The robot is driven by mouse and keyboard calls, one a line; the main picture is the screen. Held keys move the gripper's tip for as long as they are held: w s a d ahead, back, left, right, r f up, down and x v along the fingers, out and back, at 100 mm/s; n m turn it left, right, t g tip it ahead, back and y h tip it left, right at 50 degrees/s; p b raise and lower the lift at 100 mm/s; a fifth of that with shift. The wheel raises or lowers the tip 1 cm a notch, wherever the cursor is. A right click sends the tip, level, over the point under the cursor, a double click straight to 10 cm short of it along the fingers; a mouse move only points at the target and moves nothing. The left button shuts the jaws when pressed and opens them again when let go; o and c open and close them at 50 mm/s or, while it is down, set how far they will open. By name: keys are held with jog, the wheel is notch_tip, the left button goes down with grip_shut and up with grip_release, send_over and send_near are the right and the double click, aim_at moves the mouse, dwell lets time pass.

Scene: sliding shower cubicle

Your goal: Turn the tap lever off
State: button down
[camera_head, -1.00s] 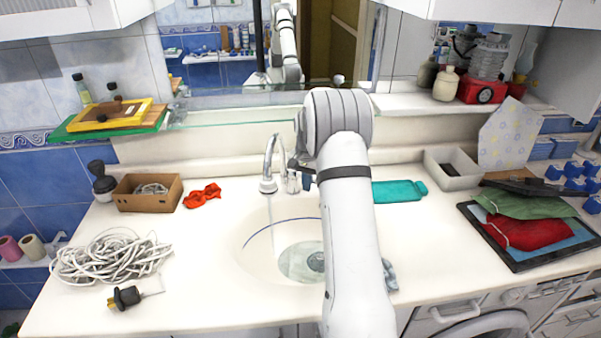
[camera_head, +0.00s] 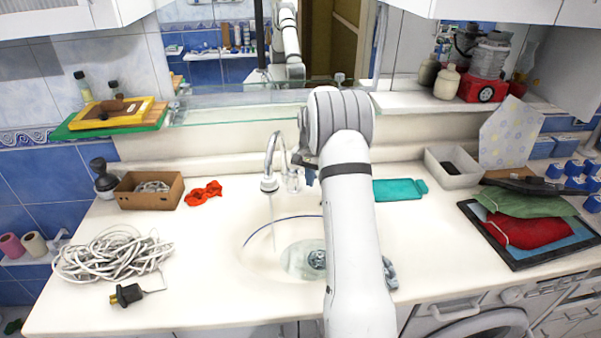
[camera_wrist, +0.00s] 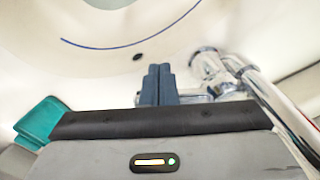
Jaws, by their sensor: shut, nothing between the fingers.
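The chrome tap (camera_head: 270,168) stands at the back of the white sink basin (camera_head: 255,262). A thin stream of water runs from its spout into the basin. My gripper (camera_wrist: 158,72) is shut and empty, its two blue-grey fingers together. In the wrist view, the chrome tap body (camera_wrist: 210,64) is just right of the fingers, and its spout pipe runs down to the right. A short chrome piece, seemingly the lever (camera_wrist: 205,92), lies close beside the fingers. I cannot tell whether they touch. In the head view, my arm hides most of the gripper.
A teal bottle (camera_head: 398,189) lies right of my arm. Left of the tap are a red item (camera_head: 203,193), a brown box (camera_head: 149,191) and a coiled white cable (camera_head: 112,256). A glass shelf (camera_head: 235,113) and mirror are behind.

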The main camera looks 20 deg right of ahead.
jog(key=shift+w+d, duration=0.1)
jog(key=shift+d, duration=0.05)
jog(key=shift+w+d, duration=0.3)
notch_tip(320, 180, up, 7)
jog(key=s+p, duration=0.1)
jog(key=p, duration=0.2)
jog(key=shift+a+p, duration=0.3)
jog(key=shift+p, duration=0.1)
dwell(0.4)
dwell(0.5)
